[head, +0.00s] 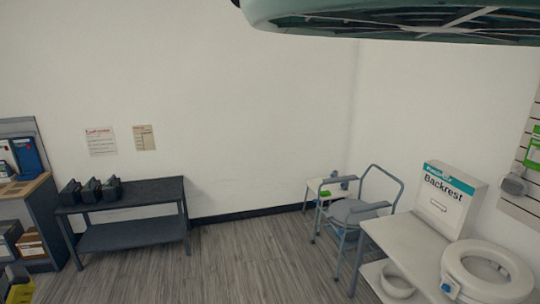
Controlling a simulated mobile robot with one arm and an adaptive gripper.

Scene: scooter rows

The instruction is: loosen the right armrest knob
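No armrest knob can be made out in the head view. The only armrests I see are on a grey-framed commode chair (352,212) near the far corner, partly behind a white table. It is too small and far to show any knob on it. My gripper is not in view.
A white table (396,238) at right holds a Backrest box (447,197) and a raised toilet seat (489,272). A dark two-level bench (122,191) with several black cases stands left. A teal-edged object (400,18) overhangs the top. The middle floor (245,262) is clear.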

